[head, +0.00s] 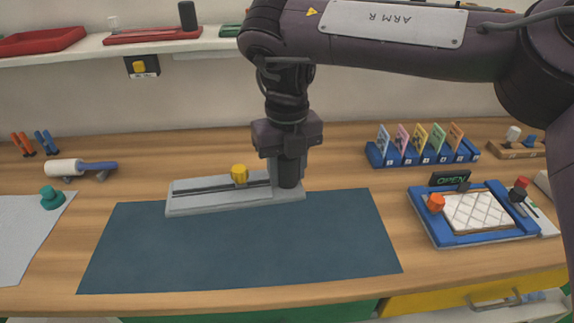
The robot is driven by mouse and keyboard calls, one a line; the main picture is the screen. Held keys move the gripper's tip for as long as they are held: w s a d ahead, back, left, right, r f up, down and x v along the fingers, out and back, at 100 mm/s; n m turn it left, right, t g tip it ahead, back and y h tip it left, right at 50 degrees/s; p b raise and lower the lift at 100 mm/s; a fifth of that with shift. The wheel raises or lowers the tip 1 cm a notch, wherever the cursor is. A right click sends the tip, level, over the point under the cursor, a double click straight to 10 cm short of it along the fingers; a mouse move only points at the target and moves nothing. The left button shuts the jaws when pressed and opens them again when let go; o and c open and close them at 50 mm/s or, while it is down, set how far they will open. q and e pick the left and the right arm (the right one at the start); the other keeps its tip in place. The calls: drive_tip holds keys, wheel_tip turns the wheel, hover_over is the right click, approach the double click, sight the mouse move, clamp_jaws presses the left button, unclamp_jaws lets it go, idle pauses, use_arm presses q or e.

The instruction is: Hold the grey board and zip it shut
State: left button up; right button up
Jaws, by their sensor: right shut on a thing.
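The grey board (222,203) lies at the back edge of the blue-grey mat, long side running left to right. A dark slot or track runs along its top. A yellow knob (240,174) stands on the track, right of the board's middle. My right gripper (287,182) points down at the board's right end and is shut on it; the fingertips and exact contact are partly hidden. The knob is a short way left of the gripper, apart from it. My left gripper is not in view.
The blue-grey mat (240,246) is bare in front of the board. A blue tray (431,226) with a white quilted pad is at right, before an OPEN sign (450,179). A card rack (424,155) stands behind. A roller (66,168) and teal knob (52,198) are at left.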

drive_tip(key=shift+f+b, duration=3.1)
drive_tip(key=shift+f, duration=4.55)
drive_tip(key=shift+f+b, duration=0.4)
drive_tip(key=shift+f, duration=0.6)
